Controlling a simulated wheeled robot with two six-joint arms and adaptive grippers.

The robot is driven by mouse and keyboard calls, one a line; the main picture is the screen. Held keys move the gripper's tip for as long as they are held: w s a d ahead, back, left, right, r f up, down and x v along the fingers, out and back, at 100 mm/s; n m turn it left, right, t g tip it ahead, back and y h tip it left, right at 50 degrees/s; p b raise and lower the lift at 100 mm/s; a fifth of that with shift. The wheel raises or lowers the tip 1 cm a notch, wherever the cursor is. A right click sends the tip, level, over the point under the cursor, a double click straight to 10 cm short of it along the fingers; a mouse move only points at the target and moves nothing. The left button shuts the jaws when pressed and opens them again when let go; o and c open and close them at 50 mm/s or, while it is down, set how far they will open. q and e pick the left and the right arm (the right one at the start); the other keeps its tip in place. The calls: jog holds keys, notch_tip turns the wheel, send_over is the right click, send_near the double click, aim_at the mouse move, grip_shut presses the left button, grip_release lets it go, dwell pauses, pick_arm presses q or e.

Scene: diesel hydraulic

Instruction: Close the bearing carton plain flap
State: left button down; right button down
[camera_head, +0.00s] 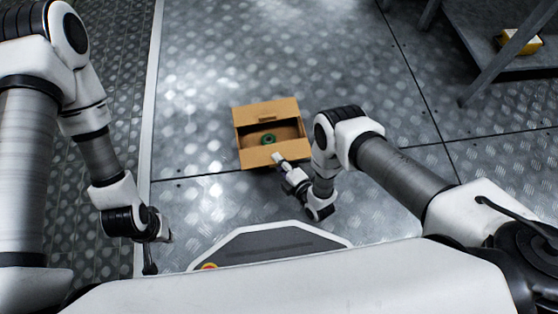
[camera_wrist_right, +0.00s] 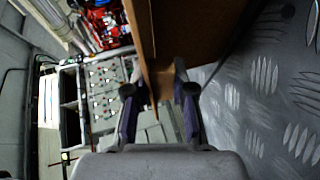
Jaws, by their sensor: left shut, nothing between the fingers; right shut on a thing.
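The bearing carton (camera_head: 238,147) is a brown cardboard box on the metal floor, open at the top. A green ring (camera_head: 268,139) lies inside it. Its far flap (camera_head: 265,107) stands out at the back and has a small dark mark near its lower edge. Its near flap (camera_head: 262,155), plain on the side I see, spreads towards me. My right gripper (camera_head: 278,160) is at this near flap. In the right wrist view, the gripper (camera_wrist_right: 160,108) is shut on the brown cardboard flap (camera_wrist_right: 160,80). My left gripper (camera_head: 150,264) is shut and empty, well left of the carton.
Patterned metal floor (camera_head: 210,90) lies clear around the carton. A grey table or shelf (camera_head: 490,65) with a yellow item (camera_head: 520,42) stands at the upper right. A pale strip (camera_head: 149,100) runs along the floor at the left.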

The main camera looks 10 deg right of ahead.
aim_at(270, 150)
jog(key=r+g+p, duration=0.2)
jog(key=p, duration=0.1)
jog(key=shift+w+r+m+h, duration=0.2)
jog(key=shift+m+h, duration=0.1)
jog(key=shift+m, duration=0.1)
jog(key=shift+w+r+g+p, duration=0.2)
jog(key=shift+r+g+p, duration=0.1)
jog(key=shift+g+p, duration=0.5)
jog(key=shift+w+r+m+g+h+p, duration=0.3)
jog(key=shift+m+g+h+p, duration=0.1)
jog(key=shift+g, duration=0.5)
jog(key=c, duration=1)
grip_release()
jog(key=shift+c, duration=0.2)
jog(key=shift+r, duration=0.1)
jog(key=v, duration=1.2)
